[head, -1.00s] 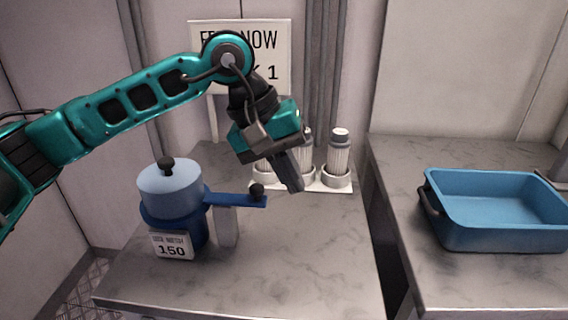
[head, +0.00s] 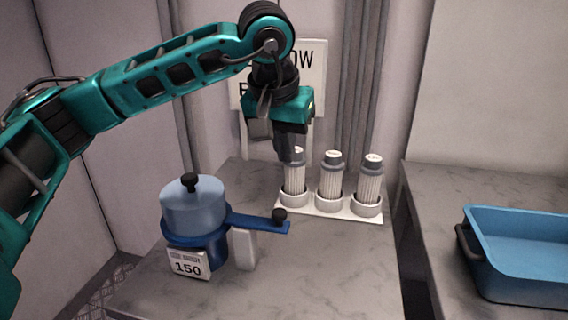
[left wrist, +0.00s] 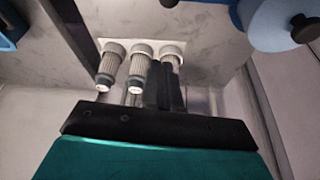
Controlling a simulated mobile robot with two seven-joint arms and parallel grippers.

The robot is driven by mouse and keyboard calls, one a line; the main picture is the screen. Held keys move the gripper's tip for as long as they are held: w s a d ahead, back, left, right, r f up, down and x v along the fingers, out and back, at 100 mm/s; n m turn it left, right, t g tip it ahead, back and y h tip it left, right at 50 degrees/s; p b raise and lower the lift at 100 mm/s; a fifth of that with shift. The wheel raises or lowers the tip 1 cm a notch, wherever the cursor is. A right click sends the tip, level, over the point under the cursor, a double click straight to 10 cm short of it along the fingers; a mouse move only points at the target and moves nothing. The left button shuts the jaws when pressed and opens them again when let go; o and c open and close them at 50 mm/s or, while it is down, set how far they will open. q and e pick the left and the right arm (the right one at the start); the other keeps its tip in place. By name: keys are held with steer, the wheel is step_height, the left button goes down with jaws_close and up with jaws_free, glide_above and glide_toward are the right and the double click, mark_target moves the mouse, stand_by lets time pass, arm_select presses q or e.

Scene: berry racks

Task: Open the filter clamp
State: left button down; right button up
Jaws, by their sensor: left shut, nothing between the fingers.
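The filter housing (head: 194,213) is a light blue lidded pot with a black knob, held in a dark blue collar at the left of the counter. In the left wrist view the housing (left wrist: 277,22) shows at the upper right. My left gripper (head: 287,158) is shut and empty, pointing down above and behind the lever, in front of the leftmost filter cartridge. It also shows in the left wrist view (left wrist: 160,68). My right gripper is not in view.
Several white filter cartridges (head: 331,183) with grey caps stand in a white rack (head: 318,211) behind the lever. A label reading 150 (head: 188,265) is at the housing's front. A blue bin (head: 513,262) sits on the right counter, across a gap. The front counter is clear.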

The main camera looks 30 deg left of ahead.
mark_target(256, 216)
arm_select(q)
step_height(256, 216, down, 9)
steer(key=s, duration=0.1)
steer(key=shift+r+b, duration=0.15)
steer(key=shift+b, duration=0.25)
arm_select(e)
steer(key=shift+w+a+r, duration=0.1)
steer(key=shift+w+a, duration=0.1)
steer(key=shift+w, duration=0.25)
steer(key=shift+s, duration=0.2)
